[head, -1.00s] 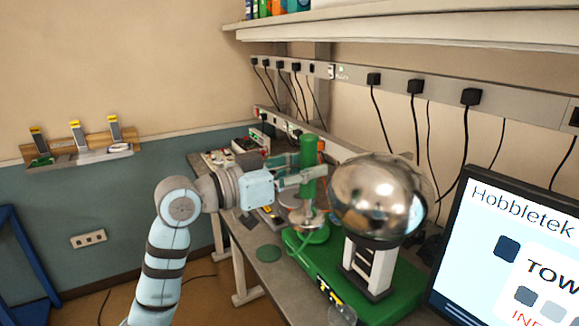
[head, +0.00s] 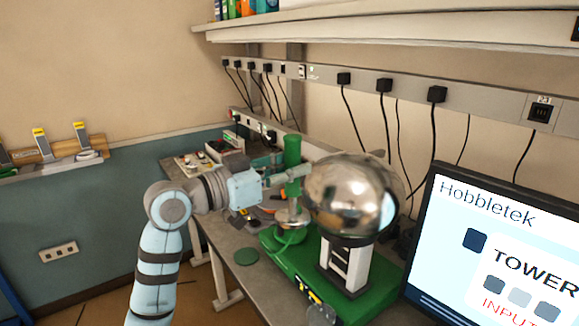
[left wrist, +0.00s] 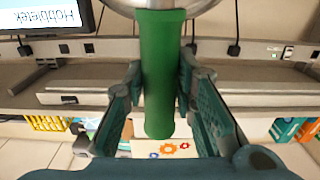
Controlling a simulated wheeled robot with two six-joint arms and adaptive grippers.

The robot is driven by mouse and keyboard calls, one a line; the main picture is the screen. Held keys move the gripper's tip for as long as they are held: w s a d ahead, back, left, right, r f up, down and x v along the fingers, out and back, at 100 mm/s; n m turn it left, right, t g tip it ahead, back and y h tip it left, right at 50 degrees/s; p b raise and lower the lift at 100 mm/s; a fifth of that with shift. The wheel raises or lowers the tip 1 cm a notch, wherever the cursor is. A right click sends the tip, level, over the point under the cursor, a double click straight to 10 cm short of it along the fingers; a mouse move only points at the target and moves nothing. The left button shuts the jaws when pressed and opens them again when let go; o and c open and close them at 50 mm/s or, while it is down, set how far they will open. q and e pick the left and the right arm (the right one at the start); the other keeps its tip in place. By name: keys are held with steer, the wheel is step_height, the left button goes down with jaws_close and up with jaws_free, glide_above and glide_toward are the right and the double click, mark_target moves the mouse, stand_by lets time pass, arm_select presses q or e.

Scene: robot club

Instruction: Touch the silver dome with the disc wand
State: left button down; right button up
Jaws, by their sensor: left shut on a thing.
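The silver dome (head: 350,195), a large mirror-like ball, stands on a white and black column on a green base (head: 375,292). My left gripper (head: 292,178) is just left of the dome. It is shut on the green handle of the disc wand (head: 292,152). The handle is upright, with the wand's metal disc below the fingers, close to the dome's lower left side. I cannot tell whether disc and dome touch. In the left wrist view the green handle (left wrist: 158,85) stands between both fingers, with part of the metal disc at the top edge. My right gripper is not in view.
A monitor (head: 500,255) stands right of the green base. Black cables hang from the socket rail (head: 410,90) behind the dome.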

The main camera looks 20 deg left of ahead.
arm_select(q)
steer(key=shift+p+x, duration=0.35)
steer(key=shift+x, duration=0.45)
stand_by(0.5)
steer(key=shift+r, duration=0.1)
stand_by(0.6)
steer(key=v, duration=0.6)
steer(key=shift+s+a, duration=0.3)
